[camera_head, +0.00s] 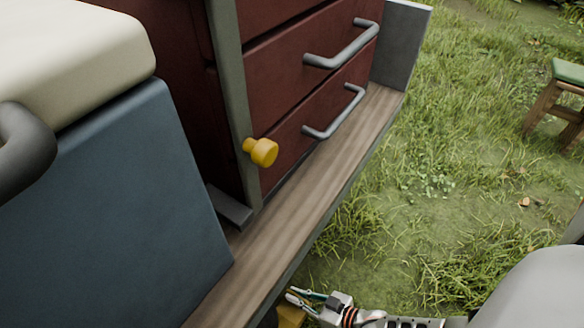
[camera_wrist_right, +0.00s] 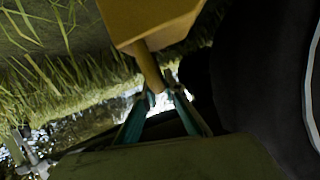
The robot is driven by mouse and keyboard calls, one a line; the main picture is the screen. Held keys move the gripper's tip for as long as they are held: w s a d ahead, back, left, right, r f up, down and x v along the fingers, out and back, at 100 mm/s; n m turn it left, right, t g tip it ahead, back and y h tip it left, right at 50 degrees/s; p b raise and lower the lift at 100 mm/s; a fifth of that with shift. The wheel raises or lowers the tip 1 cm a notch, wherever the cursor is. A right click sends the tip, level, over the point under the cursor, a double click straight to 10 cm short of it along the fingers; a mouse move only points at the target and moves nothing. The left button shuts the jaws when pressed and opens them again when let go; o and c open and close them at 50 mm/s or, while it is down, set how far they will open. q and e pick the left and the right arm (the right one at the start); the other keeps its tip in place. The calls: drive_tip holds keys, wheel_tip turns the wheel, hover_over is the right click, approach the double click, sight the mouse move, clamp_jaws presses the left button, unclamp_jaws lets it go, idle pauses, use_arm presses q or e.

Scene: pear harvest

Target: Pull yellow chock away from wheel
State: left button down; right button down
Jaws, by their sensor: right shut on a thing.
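The yellow chock (camera_head: 290,317) is at the bottom edge of the head view, just below the wooden ledge, and mostly cut off by the frame. In the right wrist view its yellow block (camera_wrist_right: 150,20) fills the top middle, with a thin yellow handle (camera_wrist_right: 149,68) pointing down toward the fingers. My right gripper (camera_head: 298,297) has its teal fingers (camera_wrist_right: 160,95) shut on this handle. A large black rounded surface (camera_wrist_right: 245,75), seemingly the wheel, is right of the chock. I cannot tell whether they touch. My left gripper is not in view.
A wooden ledge (camera_head: 305,190) runs beside a dark red drawer cabinet (camera_head: 290,75) with grey handles and a yellow knob (camera_head: 262,152). A blue box (camera_head: 110,215) with a cream lid stands at left. Open grass (camera_head: 440,170) lies right, with a green-topped stool (camera_head: 568,72).

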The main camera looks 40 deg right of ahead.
drive_tip(key=shift+d, duration=0.45)
drive_tip(key=c, duration=2)
unclamp_jaws()
drive_tip(key=shift+a, duration=0.1)
drive_tip(key=v, duration=1.2)
